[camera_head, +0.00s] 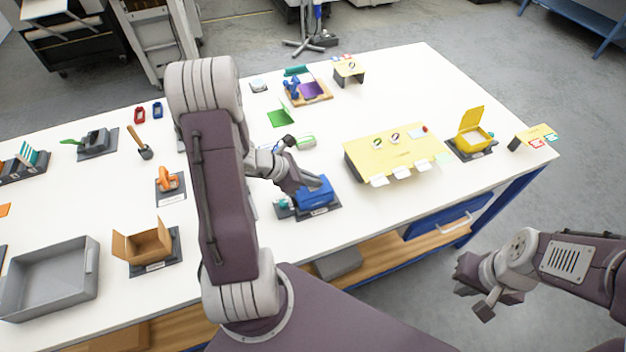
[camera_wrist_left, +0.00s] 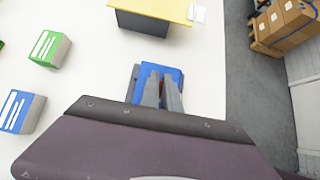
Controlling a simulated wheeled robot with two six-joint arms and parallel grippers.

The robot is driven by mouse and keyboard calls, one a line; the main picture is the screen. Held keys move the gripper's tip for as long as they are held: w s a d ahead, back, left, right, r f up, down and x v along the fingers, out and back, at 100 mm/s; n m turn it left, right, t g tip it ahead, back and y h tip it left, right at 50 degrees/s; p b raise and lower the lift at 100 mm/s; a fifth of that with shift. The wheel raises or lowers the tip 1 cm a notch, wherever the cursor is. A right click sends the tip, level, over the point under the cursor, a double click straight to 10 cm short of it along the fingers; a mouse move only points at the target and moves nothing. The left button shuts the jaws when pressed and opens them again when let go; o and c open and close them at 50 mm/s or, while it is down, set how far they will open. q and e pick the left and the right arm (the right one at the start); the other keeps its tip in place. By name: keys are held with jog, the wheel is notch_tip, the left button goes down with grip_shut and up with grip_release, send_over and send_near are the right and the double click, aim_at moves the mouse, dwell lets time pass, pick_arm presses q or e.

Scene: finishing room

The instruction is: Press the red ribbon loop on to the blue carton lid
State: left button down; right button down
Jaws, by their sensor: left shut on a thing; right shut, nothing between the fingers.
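The blue carton (camera_head: 318,194) with its blue lid stands on a dark base plate near the front edge of the table. My left gripper (camera_head: 302,187) is over the lid, pointing down at it. In the left wrist view its fingers (camera_wrist_left: 162,98) are close together above the blue lid (camera_wrist_left: 174,74). A small bit of red, apparently the ribbon loop (camera_wrist_left: 161,84), shows between the fingertips. Most of it is hidden, and I cannot tell whether it touches the lid. My right gripper (camera_head: 474,284) is shut and empty, off the table at the lower right.
A yellow raised stand (camera_head: 372,164) with rings and white tags is right of the carton. A yellow open box (camera_head: 472,138) stands farther right. An open cardboard box (camera_head: 146,245) and a grey bin (camera_head: 50,282) are at left.

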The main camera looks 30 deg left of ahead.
dwell(0.8)
pick_arm(q)
jog(key=c, duration=1.2)
grip_release()
jog(key=shift+r, duration=0.1)
jog(key=shift+r, duration=0.1)
jog(key=shift+r+p, duration=3.55)
jog(key=shift+r, duration=0.4)
